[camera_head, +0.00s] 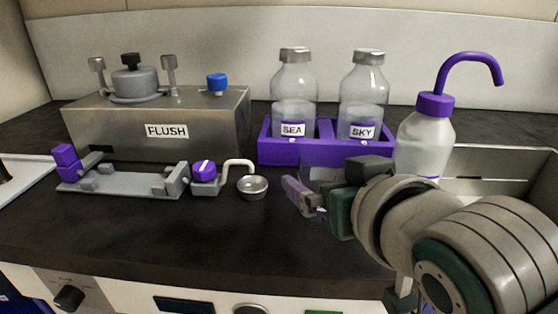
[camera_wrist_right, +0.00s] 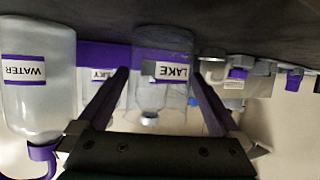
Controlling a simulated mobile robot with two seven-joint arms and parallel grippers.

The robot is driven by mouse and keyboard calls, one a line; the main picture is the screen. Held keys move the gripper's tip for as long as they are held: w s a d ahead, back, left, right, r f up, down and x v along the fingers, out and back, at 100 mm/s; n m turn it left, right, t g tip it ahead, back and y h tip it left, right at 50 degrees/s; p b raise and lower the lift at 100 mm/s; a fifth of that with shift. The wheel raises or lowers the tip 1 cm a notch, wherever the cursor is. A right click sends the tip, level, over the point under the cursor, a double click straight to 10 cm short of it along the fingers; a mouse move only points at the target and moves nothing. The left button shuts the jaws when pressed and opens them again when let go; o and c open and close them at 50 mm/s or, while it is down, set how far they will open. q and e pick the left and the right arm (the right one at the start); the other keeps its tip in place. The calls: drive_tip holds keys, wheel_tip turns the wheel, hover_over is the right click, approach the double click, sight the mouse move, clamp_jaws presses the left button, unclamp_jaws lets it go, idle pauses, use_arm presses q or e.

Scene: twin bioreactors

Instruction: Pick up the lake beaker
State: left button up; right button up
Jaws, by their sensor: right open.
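The lake beaker is a clear, wide vessel with a white LAKE label. In the right wrist view, which is upside down, the beaker (camera_wrist_right: 172,45) stands just ahead of and between my open fingertips. In the head view only a part of the beaker (camera_head: 319,173) shows, in front of the purple rack and largely hidden by my right gripper (camera_head: 306,190). The gripper reaches in from the right, low over the bench, with its purple fingers spread. It also shows in the wrist view (camera_wrist_right: 159,78). I cannot tell whether the fingers touch the beaker. My left gripper is out of view.
Behind stands a purple rack (camera_head: 285,154) with the SEA bottle (camera_head: 293,88) and SKY bottle (camera_head: 363,92). A white wash bottle (camera_head: 424,140) is close to my right arm. Left are a small metal dish (camera_head: 252,187), a grey fixture (camera_head: 130,185) and the FLUSH box (camera_head: 205,125). The front-left bench is clear.

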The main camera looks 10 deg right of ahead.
drive_tip(key=shift+w+f, duration=0.3)
drive_tip(key=shift+w, duration=0.25)
drive_tip(key=c, duration=1.2)
